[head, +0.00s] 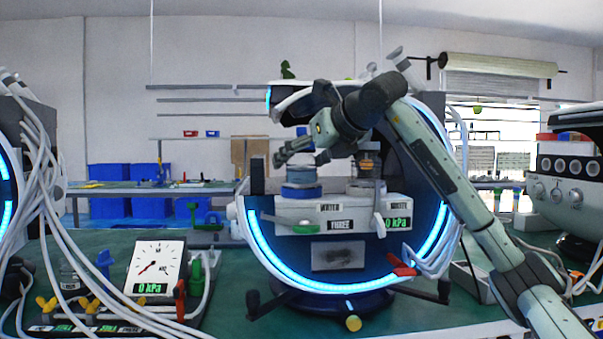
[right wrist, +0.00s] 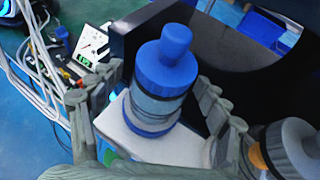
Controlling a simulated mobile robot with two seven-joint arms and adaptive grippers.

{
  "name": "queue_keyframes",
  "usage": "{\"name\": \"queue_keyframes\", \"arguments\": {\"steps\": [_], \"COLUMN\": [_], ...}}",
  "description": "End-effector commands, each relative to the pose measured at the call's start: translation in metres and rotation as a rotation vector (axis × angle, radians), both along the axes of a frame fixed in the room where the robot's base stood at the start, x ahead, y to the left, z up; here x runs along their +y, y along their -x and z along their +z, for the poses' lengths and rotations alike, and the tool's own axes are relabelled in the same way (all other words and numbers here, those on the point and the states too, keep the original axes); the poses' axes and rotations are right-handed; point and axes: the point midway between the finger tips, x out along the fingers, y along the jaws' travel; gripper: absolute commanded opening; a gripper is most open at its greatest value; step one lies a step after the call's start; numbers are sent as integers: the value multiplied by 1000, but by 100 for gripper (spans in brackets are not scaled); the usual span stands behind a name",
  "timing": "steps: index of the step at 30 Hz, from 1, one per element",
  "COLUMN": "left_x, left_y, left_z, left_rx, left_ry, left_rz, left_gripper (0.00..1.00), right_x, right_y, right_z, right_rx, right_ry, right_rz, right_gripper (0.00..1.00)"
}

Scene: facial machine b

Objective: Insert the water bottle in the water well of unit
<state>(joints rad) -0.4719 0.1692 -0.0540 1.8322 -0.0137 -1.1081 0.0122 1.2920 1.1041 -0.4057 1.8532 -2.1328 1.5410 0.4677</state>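The water bottle (head: 302,175), clear with a blue cap and blue base, stands upright on the left of the unit's white block (head: 340,212), beside the WATER label. In the right wrist view the bottle (right wrist: 160,85) is between the two spread fingers of my right gripper (right wrist: 155,125), with gaps on both sides. In the head view the right gripper (head: 290,147) is just above the bottle. The water well is hidden under the bottle; I cannot tell if the bottle is fully seated. My left gripper is not in view.
A second bottle with an orange band (head: 366,165) stands on the block's right, near the WASTE label; it shows close to the right finger in the wrist view (right wrist: 290,145). A gauge panel (head: 157,265) and cables (head: 50,190) are at left. Another machine (head: 570,180) stands at right.

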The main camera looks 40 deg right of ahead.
Motion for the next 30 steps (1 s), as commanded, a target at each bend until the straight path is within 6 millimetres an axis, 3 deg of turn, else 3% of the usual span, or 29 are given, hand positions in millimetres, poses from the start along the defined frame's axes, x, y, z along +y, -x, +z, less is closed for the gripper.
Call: {"name": "queue_keyframes", "arguments": {"steps": [11, 24, 30], "left_x": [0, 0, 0], "left_y": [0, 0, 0], "left_z": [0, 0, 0], "left_rx": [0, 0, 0], "left_ry": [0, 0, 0], "left_rz": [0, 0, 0], "left_gripper": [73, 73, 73], "right_x": [1, 6, 8], "right_y": [8, 86, 105], "right_z": [4, 42, 51], "right_rx": [1, -3, -1], "right_ry": [0, 2, 0], "right_rz": [0, -1, 0], "right_gripper": [77, 77, 77]}}
